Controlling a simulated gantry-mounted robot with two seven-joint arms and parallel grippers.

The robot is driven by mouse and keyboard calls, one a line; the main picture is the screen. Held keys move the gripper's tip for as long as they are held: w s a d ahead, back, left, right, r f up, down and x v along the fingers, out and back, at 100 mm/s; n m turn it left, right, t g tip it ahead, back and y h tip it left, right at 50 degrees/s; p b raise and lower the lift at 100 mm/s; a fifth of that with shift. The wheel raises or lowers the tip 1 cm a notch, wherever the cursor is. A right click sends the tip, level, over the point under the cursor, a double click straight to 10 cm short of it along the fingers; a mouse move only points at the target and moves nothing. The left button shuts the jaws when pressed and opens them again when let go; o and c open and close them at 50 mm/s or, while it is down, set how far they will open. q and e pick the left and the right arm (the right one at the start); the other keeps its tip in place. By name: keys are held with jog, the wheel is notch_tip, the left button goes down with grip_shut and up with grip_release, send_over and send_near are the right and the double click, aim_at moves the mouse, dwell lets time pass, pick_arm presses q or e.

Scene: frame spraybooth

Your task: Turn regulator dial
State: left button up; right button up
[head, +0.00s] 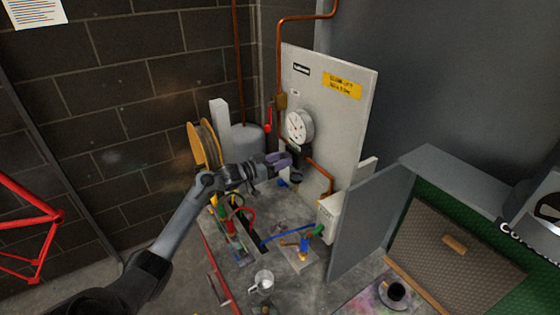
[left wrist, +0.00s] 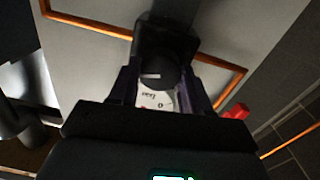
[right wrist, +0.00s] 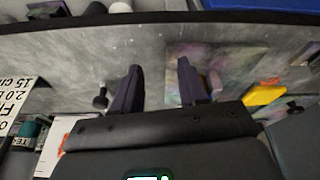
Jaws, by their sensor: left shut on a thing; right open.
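The regulator dial is a dark round knob (left wrist: 155,76) under a dark regulator body (left wrist: 165,40) in the left wrist view. My left gripper (head: 284,161) reaches the grey-white panel (head: 345,115) and is shut on the dial, with a finger on each side of it, also in the left wrist view (left wrist: 157,95). In the head view the gripper largely hides the dial. A round white gauge (head: 299,125) sits on the panel just above. My right gripper (right wrist: 158,85) is open and empty over a grey worktop in the right wrist view.
Copper pipes (head: 280,60) run by the panel, with a red handle (head: 268,121) at its left edge. A hose reel (head: 204,144) stands left. Fittings and a metal cup (head: 263,281) lie on the bench below. A grey partition (head: 370,225) stands right.

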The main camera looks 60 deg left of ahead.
pick_arm(q)
jog(key=shift+m, duration=0.3)
pick_arm(e)
jog(key=shift+d+f, duration=0.1)
jog(key=shift+f, duration=0.1)
jog(key=shift+f+b, duration=0.2)
jog(key=shift+b, duration=0.2)
pick_arm(q)
jog(key=shift+d+m, duration=0.1)
jog(key=shift+m, duration=6.9)
pick_arm(e)
jog(key=shift+f, duration=0.15)
pick_arm(q)
jog(key=o, duration=1.1)
jog(key=shift+c, duration=0.2)
jog(key=shift+s, duration=0.1)
